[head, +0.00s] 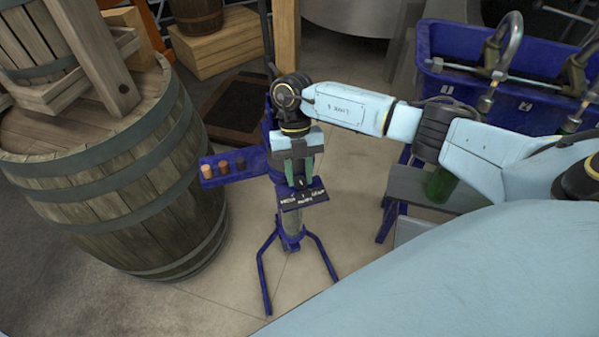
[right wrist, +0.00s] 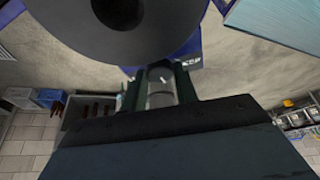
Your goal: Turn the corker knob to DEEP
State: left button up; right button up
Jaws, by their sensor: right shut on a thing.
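The corker (head: 291,240) is a blue stand on splayed legs in the middle of the head view. Its dark label plate (head: 304,197) carries white words too small to read surely. My right gripper (head: 300,179) points down just behind the plate. In the right wrist view its fingers (right wrist: 160,90) are shut on the grey round knob (right wrist: 158,99), one finger on each side. A short white mark shows on the knob's face. In the head view the gripper mostly hides the knob, and I cannot tell which word it points at. My left gripper is out of view.
A blue side tray (head: 240,171) with several corks juts left from the corker. A large wooden barrel (head: 120,190) stands close on the left. At right are a blue filler trough (head: 470,100) with spouts and a green bottle (head: 440,184). Floor in front is clear.

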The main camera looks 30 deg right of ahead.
jog(key=n+h, duration=0.1)
jog(key=n, duration=0.2)
jog(key=shift+a+b, duration=0.1)
jog(key=shift+b, duration=0.25)
jog(key=shift+w+n+h, duration=0.1)
jog(key=shift+n+h, duration=0.4)
jog(key=shift+n, duration=0.4)
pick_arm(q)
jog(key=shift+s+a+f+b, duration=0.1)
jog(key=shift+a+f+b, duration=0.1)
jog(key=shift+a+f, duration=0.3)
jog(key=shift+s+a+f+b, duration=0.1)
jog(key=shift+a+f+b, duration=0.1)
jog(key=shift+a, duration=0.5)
pick_arm(e)
jog(key=shift+a+n, duration=0.1)
jog(key=shift+n, duration=0.5)
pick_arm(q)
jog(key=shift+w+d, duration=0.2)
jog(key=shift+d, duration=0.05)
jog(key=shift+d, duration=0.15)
pick_arm(e)
jog(key=o, duration=1)
jog(key=shift+c, duration=0.2)
